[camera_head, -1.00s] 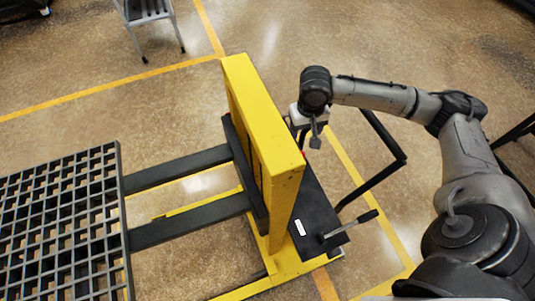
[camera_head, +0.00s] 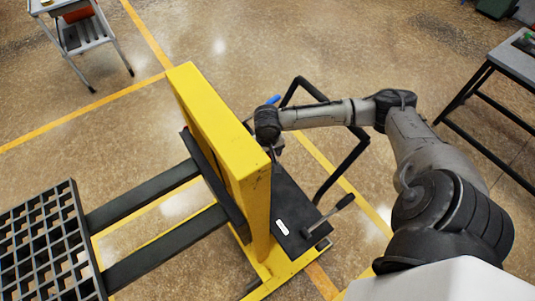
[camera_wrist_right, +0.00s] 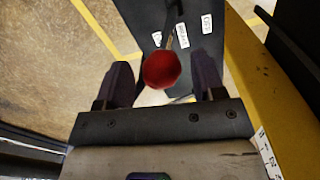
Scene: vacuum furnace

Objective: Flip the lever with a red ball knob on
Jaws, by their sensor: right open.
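My right gripper (camera_wrist_right: 163,77) is open, with one finger on each side of the knob and a visible gap to both. In the head view my right wrist is beside the yellow mast (camera_head: 222,125) of the forklift-like machine. There the gripper is mostly hidden by the wrist, and the red knob does not show. My left gripper is not in view.
A black handle lever (camera_head: 330,214) sticks up from the black housing (camera_head: 287,205). A black bent handle frame (camera_head: 358,150) stands right of the mast. A blue handle (camera_head: 273,100) shows just behind my wrist. Forks carry a black grating (camera_head: 45,245). A table (camera_head: 515,62) stands at right.

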